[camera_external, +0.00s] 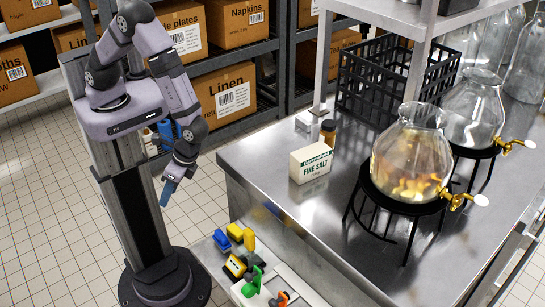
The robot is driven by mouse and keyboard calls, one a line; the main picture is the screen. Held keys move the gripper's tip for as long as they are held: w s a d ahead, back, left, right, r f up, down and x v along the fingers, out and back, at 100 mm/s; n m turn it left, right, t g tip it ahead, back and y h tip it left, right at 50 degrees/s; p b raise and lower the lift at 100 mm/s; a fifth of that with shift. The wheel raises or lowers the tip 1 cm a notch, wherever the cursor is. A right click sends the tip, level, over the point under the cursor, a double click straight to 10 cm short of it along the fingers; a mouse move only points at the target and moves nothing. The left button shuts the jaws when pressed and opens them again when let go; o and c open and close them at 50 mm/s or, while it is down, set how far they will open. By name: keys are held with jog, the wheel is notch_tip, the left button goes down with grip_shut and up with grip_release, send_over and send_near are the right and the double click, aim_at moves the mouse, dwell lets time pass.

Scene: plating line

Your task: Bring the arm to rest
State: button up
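My arm stands on its column at the left of the steel counter (290,220) in the external view. My gripper (168,197) points down, with blue fingertips, in the open space between the column and the counter's left edge. It is apart from the counter and I see nothing hanging from it. The fingers are too small and too edge-on to show whether they are open or shut.
A fine salt box (311,163), a small brown jar (328,131), a black crate (368,82) and glass dispensers (411,160) stand on the counter. Colourful toys (235,266) lie on a low surface below. Shelves of cardboard boxes (226,93) are behind.

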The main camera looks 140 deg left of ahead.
jog(key=s+d+r+m+t+y, duration=0.1)
jog(key=s+r+m+t, duration=0.1)
jog(key=r, duration=0.4)
jog(key=s+d+r+m+t+y, duration=0.1)
jog(key=s+d+r+m+y, duration=0.1)
jog(key=s+r+m, duration=0.3)
notch_tip(320, 180, up, 2)
jog(key=shift+r+t+y, duration=0.15)
jog(key=shift+t+y, duration=0.15)
jog(key=shift+t, duration=0.1)
